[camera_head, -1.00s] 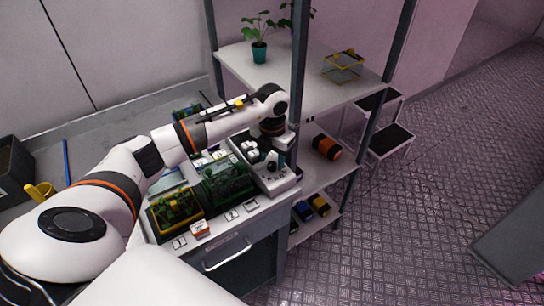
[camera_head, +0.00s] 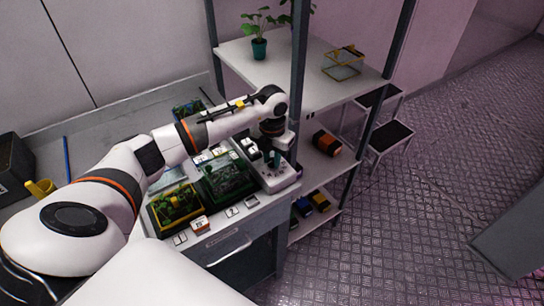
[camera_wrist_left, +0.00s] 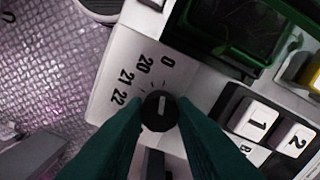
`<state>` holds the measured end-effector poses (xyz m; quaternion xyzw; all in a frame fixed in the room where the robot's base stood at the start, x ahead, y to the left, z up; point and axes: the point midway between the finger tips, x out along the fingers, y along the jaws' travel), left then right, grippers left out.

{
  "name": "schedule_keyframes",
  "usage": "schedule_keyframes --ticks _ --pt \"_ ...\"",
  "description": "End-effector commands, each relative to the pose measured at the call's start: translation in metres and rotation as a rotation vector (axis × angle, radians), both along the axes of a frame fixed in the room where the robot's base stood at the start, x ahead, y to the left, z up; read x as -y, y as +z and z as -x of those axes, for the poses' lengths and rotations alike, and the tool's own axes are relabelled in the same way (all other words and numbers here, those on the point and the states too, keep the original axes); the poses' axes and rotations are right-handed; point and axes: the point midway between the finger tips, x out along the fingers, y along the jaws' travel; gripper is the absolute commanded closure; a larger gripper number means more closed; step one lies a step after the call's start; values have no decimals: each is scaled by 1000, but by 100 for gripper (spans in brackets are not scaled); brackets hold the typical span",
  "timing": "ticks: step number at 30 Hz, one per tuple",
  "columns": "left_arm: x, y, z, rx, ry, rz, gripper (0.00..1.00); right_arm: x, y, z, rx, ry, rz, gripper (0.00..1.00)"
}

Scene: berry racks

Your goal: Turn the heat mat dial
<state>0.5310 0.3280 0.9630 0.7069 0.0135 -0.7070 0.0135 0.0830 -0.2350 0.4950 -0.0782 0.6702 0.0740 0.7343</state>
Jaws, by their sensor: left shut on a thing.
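The heat mat dial is a round black knob (camera_wrist_left: 159,110) with a white pointer line, on a white panel (camera_wrist_left: 128,60) marked 0, 20, 21 and 22. In the left wrist view the pointer line points roughly up the picture, toward the marks between 20 and 0. My left gripper (camera_wrist_left: 160,128) has its dark green fingers on both sides of the knob and is shut on it. In the head view my left gripper (camera_head: 274,158) is over the white control box (camera_head: 284,180), and the knob is hidden there. My right gripper is not in view.
White keys labelled 1 (camera_wrist_left: 256,119) and 2 (camera_wrist_left: 297,140) sit close beside the dial. A green tray (camera_head: 228,184) and a yellow-edged tray (camera_head: 176,208) with plants stand left of the box. A shelf post (camera_head: 297,90) rises close to the gripper.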

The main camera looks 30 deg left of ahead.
Motion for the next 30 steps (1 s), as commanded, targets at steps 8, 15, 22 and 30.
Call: schedule_keyframes --ticks 8,15,22,30 --pt "0 0 0 0 162 0 99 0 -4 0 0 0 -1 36" --pt "0 1 0 1 325 0 99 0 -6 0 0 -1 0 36" --pt "0 1 0 1 434 0 99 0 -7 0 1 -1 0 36" --pt "0 1 0 1 485 0 99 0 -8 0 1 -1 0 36"
